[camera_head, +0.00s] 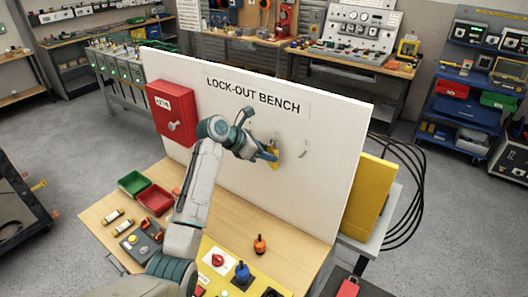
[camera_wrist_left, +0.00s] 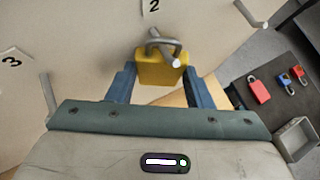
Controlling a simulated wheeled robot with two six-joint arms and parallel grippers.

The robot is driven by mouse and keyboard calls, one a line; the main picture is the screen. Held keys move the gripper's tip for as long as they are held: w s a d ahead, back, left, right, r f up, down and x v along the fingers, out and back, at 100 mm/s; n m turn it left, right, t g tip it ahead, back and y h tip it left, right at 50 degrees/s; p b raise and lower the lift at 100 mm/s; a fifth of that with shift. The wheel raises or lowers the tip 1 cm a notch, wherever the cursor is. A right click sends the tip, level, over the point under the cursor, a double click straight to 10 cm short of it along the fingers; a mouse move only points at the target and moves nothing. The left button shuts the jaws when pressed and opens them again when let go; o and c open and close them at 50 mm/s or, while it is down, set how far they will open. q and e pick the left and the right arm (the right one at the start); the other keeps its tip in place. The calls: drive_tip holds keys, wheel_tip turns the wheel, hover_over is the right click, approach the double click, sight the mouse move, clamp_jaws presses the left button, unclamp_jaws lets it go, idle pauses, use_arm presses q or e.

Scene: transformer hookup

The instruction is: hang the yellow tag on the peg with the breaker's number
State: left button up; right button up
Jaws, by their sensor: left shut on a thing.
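The yellow tag (camera_wrist_left: 162,70) looks like a padlock body with a grey shackle. In the left wrist view it sits between the blue fingers of my left gripper (camera_wrist_left: 164,88), which is shut on it. The shackle overlaps the grey peg (camera_wrist_left: 168,53) below the number 2; it looks to be around the peg, but I cannot tell for sure. Another peg (camera_wrist_left: 48,92) stands by the number 3 at left, and one (camera_wrist_left: 250,14) at upper right. In the head view the tag (camera_head: 275,163) is close to the white board (camera_head: 240,110). The breaker's number is not readable. My right gripper is out of view.
A red box (camera_head: 172,112) is on the board's left. Green (camera_head: 133,183) and red (camera_head: 155,199) bins, a blue-topped item (camera_head: 242,272) and an orange item (camera_head: 260,244) stand on the wooden bench. A dark surface with several padlocks shows at right in the wrist view.

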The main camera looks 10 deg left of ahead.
use_arm(q)
drive_tip(key=shift+f, duration=0.1)
drive_tip(key=o, duration=0.9)
drive_tip(key=shift+s, duration=0.1)
drive_tip(key=shift+o, duration=0.8)
drive_tip(key=shift+s+d+r, duration=0.15)
drive_tip(key=shift+d+r, duration=0.05)
drive_tip(key=shift+a, duration=0.1)
drive_tip(key=shift+r, duration=0.1)
